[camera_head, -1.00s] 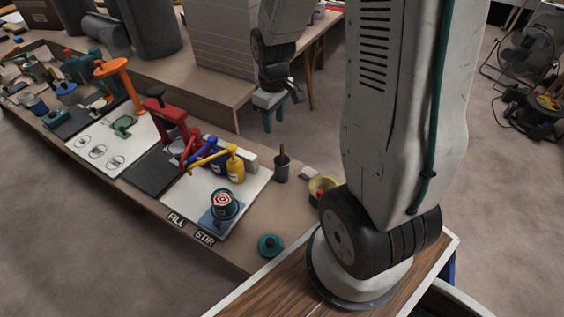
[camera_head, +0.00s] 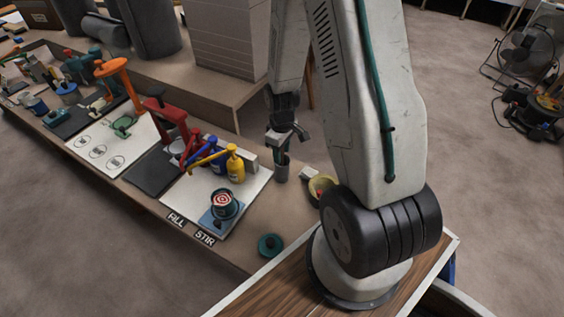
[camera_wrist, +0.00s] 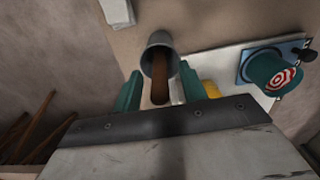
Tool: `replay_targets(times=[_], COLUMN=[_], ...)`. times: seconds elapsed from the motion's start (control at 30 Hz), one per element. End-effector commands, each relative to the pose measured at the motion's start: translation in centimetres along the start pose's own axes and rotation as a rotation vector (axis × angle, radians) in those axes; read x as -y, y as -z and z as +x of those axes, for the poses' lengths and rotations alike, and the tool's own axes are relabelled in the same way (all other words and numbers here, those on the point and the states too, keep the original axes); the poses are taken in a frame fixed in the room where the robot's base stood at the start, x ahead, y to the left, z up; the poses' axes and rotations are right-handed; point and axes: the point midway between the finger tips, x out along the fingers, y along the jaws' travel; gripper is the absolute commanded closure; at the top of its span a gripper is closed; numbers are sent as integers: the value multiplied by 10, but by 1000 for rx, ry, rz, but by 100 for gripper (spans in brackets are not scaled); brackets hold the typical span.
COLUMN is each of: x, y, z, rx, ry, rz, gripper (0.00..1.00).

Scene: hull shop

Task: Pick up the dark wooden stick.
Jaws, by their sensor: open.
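The dark wooden stick (camera_wrist: 160,84) stands in a grey metal cup (camera_wrist: 161,42) on the bench. In the head view the cup (camera_head: 282,172) is near the right end of the bench, and my gripper hides most of the stick there. My gripper (camera_head: 288,150) hangs just above the cup. In the wrist view the two teal fingers of my gripper (camera_wrist: 160,88) are apart, one on each side of the stick. The stick's upper end lies between them. I cannot tell whether either finger touches it.
A teal can with a target (camera_head: 224,204) sits on a blue pad in front. A teal round lid (camera_head: 270,246) lies near the bench edge.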

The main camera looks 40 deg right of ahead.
Motion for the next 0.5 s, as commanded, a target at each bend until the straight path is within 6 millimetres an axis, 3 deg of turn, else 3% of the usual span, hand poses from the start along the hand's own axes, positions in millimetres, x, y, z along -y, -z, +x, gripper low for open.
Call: replay_targets(times=[0.23, 0.4, 0.5], x=[0, 0, 0], y=[0, 0, 0], z=[2, 2, 2], rx=[-1, -1, -1], ry=[-1, -1, -1], rz=[0, 0, 0], gripper=[58, 100, 100])
